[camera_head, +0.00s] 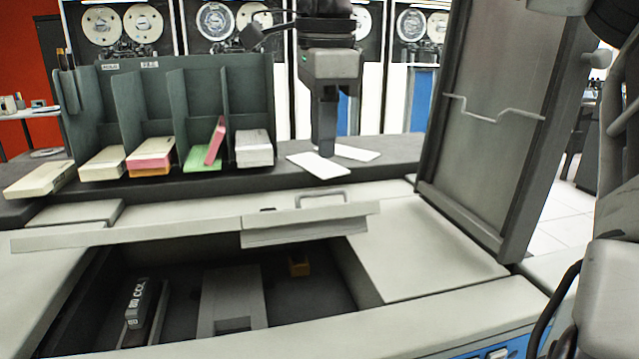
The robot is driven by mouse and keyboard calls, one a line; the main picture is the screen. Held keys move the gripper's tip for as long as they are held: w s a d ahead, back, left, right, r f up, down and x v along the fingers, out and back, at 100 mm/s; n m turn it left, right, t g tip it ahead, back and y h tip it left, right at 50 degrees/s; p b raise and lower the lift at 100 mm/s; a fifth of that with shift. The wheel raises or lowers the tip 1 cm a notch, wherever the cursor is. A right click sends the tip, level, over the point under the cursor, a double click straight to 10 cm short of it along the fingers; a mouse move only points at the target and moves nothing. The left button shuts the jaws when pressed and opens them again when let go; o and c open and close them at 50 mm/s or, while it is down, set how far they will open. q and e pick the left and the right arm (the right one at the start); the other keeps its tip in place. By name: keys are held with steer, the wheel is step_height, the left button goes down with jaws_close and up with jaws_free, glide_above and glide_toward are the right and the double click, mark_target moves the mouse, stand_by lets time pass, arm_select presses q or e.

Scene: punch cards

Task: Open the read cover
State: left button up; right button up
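A light grey cover (185,222) with a small wire handle (320,198) lies nearly flat over the back of the machine's dark cavity (320,291). A tall grey panel (497,100) with a bent wire bar stands upright and tilted at the right. No label shows which of them is the read cover. My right gripper (325,145) points down behind the wire handle, apart from it in the picture. I see its fingers edge-on, so their gap is hidden. It appears to hold nothing. My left gripper is not in view.
A dark green card rack (168,95) with several card stacks stands at the left. Two white cards (318,165) lie on the dark shelf by my gripper. A grey block (231,298) and a dark labelled part (142,303) sit in the cavity. Tape cabinets stand behind.

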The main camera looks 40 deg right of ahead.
mark_target(320, 192)
steer(key=f, duration=0.6)
steer(key=shift+w+d+f+b, duration=0.15)
steer(key=shift+w+f+b, duration=0.2)
steer(key=shift+f+b, duration=0.05)
jaws_close()
